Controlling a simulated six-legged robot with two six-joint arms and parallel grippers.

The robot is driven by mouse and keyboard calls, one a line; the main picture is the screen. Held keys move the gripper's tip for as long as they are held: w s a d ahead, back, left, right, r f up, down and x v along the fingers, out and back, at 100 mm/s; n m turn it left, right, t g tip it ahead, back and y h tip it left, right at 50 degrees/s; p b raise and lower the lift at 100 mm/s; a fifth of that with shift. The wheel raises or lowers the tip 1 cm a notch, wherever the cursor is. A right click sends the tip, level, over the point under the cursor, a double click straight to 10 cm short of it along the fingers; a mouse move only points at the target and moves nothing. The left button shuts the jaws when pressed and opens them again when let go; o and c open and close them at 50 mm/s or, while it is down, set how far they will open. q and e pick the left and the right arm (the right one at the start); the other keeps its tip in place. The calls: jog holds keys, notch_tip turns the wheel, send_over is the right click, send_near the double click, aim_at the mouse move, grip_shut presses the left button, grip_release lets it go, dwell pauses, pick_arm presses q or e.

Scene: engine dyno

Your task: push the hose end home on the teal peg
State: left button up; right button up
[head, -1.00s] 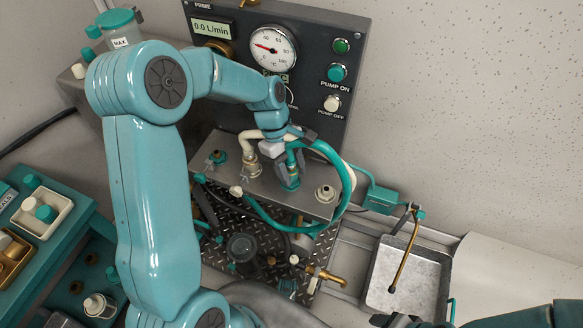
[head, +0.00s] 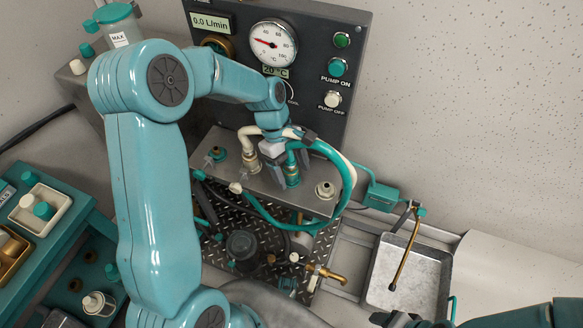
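The teal hose (head: 345,172) loops from the manifold block out to the right and back. Its end (head: 291,160) points down over the fitting with the teal collar (head: 292,181) on the block's top. The peg inside is hidden, so I cannot tell how far the hose end sits on it. My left gripper (head: 286,166) comes from above, with its dark fingers closed about the teal hose end. My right gripper (head: 396,320) shows only as a dark part at the bottom edge, away from the hose; its fingers are unclear.
A cream hose (head: 248,140) sits on the fitting left of my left gripper. Another teal-ringed fitting (head: 218,154) and a bare cream-topped fitting (head: 325,190) flank it. The gauge panel (head: 310,100) stands behind. A metal tray (head: 425,282) lies at right.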

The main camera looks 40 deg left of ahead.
pick_arm(q)
notch_tip(320, 180, up, 20)
jog(key=p, duration=0.5)
jog(key=shift+s, duration=0.15)
dwell(0.4)
